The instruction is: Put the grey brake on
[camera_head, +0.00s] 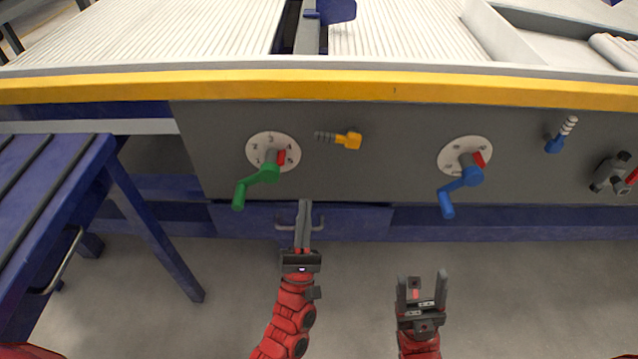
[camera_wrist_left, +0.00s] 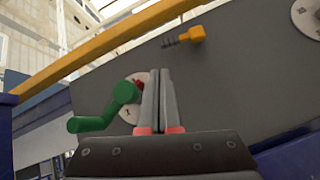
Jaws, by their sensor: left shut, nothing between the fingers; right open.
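A grey fitting (camera_head: 610,172) with a red part beside it is on the dark grey panel at the far right, cut off by the picture edge; it is the only grey lever-like part I see, and I cannot tell its setting. My left gripper (camera_head: 304,203) is shut and empty, below and right of the green crank (camera_head: 257,180). In the left wrist view its fingers (camera_wrist_left: 160,72) stand together in front of the dial, right of the green crank (camera_wrist_left: 105,112). My right gripper (camera_head: 422,274) is open and empty, low in front of the panel, below the blue crank (camera_head: 462,186).
The panel also carries a yellow-orange lever (camera_head: 348,140) and a small blue lever (camera_head: 555,143). A yellow rail (camera_head: 330,87) runs above it. A blue table (camera_head: 75,165) stands at left. The floor before the panel is clear.

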